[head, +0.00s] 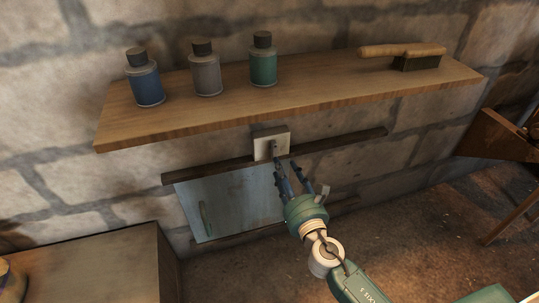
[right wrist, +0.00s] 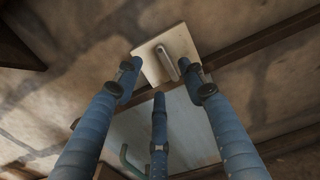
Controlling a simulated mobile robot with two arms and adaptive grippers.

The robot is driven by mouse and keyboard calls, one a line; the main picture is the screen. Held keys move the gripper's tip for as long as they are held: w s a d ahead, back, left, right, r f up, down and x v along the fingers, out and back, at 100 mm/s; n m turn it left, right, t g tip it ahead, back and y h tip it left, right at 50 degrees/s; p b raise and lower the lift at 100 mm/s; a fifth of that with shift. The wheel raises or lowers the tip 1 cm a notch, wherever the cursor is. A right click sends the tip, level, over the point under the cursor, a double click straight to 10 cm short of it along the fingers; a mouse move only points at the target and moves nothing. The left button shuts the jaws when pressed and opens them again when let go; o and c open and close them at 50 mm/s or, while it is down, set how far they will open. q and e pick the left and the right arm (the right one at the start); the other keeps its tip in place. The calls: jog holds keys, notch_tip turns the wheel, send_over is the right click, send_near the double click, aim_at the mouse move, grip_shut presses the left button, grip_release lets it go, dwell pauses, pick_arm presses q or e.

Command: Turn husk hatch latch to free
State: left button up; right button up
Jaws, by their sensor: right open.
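The hatch (head: 220,200) is a pale grey-blue panel low on the stone wall, between two dark rails, with a green handle (head: 205,219) at its left. The latch plate (head: 271,143), cream and square, sits at the upper rail above the hatch. A small grey latch bar (right wrist: 167,62) stands out from it, long side close to upright in the right wrist view, slightly slanted. My right gripper (head: 287,167) is open just below and in front of the latch. In the right wrist view, its fingers are spread around the bar; I see no clear contact. My left gripper is out of view.
A wooden shelf (head: 330,94) juts out above the latch, holding a blue bottle (head: 146,88), a grey bottle (head: 206,77), a green bottle (head: 263,68) and a brush (head: 417,62). A box-like surface (head: 90,268) stands at lower left. A wooden piece (head: 497,135) is at right.

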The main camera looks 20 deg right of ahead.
aim_at(274, 150)
jog(key=w, duration=0.8)
jog(key=shift+w+a, duration=0.15)
jog(key=shift+w, duration=0.15)
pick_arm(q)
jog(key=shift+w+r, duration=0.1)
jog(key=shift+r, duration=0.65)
pick_arm(e)
jog(key=shift+w, duration=0.3)
jog(key=shift+c, duration=0.5)
grip_shut()
